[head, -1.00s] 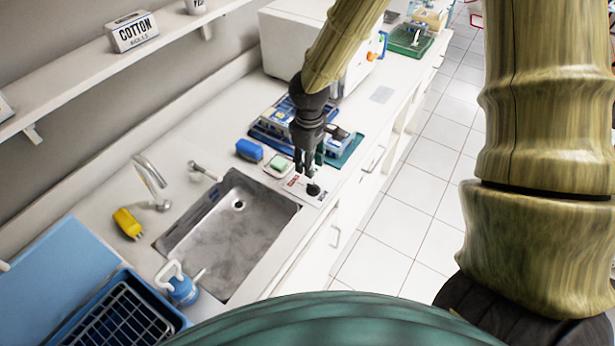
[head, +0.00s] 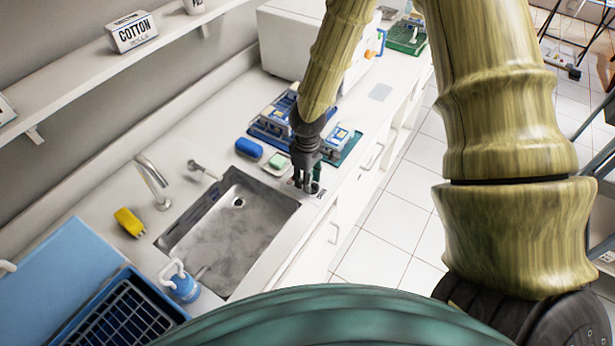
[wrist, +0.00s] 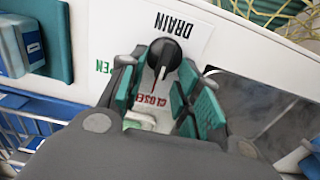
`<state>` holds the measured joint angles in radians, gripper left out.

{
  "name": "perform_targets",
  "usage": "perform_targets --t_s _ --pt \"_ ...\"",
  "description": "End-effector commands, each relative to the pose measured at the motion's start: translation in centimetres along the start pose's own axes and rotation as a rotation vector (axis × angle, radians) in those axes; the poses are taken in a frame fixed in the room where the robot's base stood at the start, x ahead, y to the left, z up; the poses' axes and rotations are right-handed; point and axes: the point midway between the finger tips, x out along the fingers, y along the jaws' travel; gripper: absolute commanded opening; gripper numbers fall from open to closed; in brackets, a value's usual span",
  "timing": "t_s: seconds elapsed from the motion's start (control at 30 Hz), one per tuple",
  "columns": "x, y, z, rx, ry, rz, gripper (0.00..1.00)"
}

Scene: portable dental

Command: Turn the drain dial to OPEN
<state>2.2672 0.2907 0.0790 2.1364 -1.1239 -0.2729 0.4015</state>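The drain dial (wrist: 165,55) is a black round knob on a white plate (wrist: 185,12) with black DRAIN lettering. Its white pointer line is toward the red CLOSED marking (wrist: 151,100). The green OPEN marking (wrist: 105,67) is at the left, partly hidden by a finger. My gripper (wrist: 163,66) is open, its teal-padded fingers on both sides of the knob. I cannot tell whether the pads touch it. In the head view my gripper (head: 306,187) points down at the plate beside the sink, and the dial (head: 316,187) shows partly behind it.
The steel sink (head: 290,207) lies left of the dial. A green soap bar (head: 279,161) and a blue sponge-like block (head: 249,147) are close behind my gripper. A teal mat (head: 350,150) with blue boxes lies further back. The counter's front edge is just right of the gripper.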

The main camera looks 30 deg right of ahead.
Motion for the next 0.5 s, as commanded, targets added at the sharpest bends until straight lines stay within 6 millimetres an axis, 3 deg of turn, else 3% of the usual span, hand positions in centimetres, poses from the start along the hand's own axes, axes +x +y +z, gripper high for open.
perform_targets --t_s 0.17,0.33,0.5 --pt "0.01 0.0 0.0 0.0 0.0 0.0 0.33" --pt "0.0 0.0 0.01 0.0 0.0 0.0 0.02" --pt "0.0 -0.01 0.01 0.0 0.0 0.0 0.0"
